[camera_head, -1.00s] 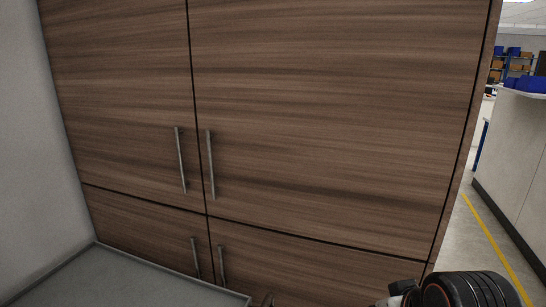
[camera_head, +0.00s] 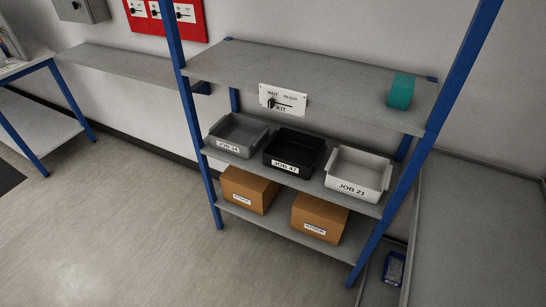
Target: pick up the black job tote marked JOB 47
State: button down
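The black tote marked JOB 47 (camera_head: 293,152) stands upright on the middle shelf (camera_head: 312,184) of a blue-framed rack. It sits between a grey tote marked JOB 34 (camera_head: 237,135) on its left and a white tote marked JOB 21 (camera_head: 357,174) on its right. Its front label faces me and it looks empty. My gripper is not in view.
Brown boxes marked STOCK (camera_head: 249,189) stand on the bottom shelf. Blue posts (camera_head: 193,120) flank the rack. Open floor (camera_head: 120,220) lies at left front.

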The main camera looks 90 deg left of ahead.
aim_at(298, 155)
jog(key=u, duration=2.8)
jog(key=i+j, duration=0.15)
jog(key=i, duration=0.3)
jog(key=i+j+z, duration=0.15)
jog(key=i, duration=0.25)
jog(key=k+u, duration=0.1)
jog(key=i+z, duration=0.1)
jog(key=i+j, duration=0.05)
